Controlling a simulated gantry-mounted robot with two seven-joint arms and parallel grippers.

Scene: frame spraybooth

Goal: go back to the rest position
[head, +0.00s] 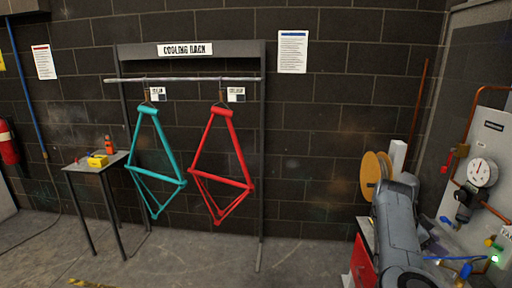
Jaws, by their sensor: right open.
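My right arm (398,232) is a thick grey link at the lower right, in front of the red cabinet and the wall panel. My right gripper is open, but its fingertips are hard to make out among the clutter there. I see nothing held in it. My left gripper and arm are not in view. A teal bicycle frame (140,139) and a red bicycle frame (203,148) hang side by side from the rail of the cooling rack (264,122). My right arm is well to the right of both frames.
A small table (80,168) at the left bears a yellow object (97,161) and an orange object (109,145). A gauge panel (494,142) with copper pipes stands at the right. A red cabinet (363,262) is partly behind my arm. The floor between rack and cabinet is clear.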

